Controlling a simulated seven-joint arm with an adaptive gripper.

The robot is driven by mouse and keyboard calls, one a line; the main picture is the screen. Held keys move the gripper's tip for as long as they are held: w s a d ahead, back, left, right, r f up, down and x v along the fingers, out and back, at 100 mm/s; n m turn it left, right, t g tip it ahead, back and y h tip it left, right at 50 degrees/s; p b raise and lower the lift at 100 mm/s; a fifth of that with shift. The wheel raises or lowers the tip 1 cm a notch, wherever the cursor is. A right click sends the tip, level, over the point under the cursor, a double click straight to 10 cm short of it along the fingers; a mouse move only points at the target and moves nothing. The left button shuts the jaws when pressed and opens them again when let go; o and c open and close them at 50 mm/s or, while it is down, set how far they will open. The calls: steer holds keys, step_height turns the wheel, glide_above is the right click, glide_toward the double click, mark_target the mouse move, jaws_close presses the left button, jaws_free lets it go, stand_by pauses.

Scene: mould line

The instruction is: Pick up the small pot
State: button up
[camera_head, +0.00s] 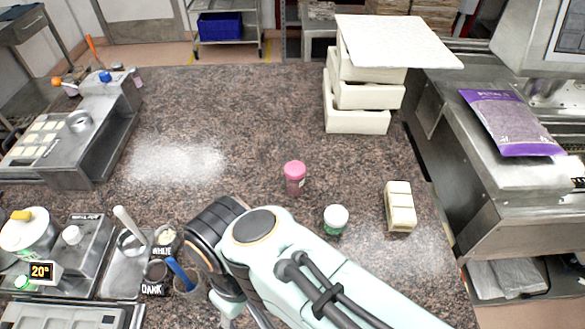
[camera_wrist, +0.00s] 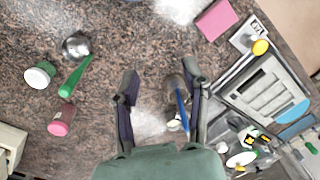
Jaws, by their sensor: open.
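My gripper (camera_wrist: 162,82) is open and empty over the counter in the wrist view; in the head view my arm hides it. A small clear pot (camera_wrist: 172,116) with a blue-handled tool (camera_wrist: 182,108) in it shows between and below my fingers, closer to the right one. It also stands left of my arm in the head view (camera_head: 186,286). Two lidded jars are other small containers: a pink-lidded jar (camera_head: 294,178) and a white-lidded jar with a green label (camera_head: 335,219). Both show at the left of the wrist view. I cannot tell which one the task names.
A metal bowl (camera_wrist: 76,45) and a green spatula (camera_wrist: 76,76) lie left of my fingers. A cream block (camera_head: 400,207) stands right of the jars. White stacked boxes (camera_head: 358,121) stand at the back. Metal equipment (camera_head: 75,250) fills the left.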

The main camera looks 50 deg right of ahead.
stand_by(0.4)
steer(key=o, duration=0.9)
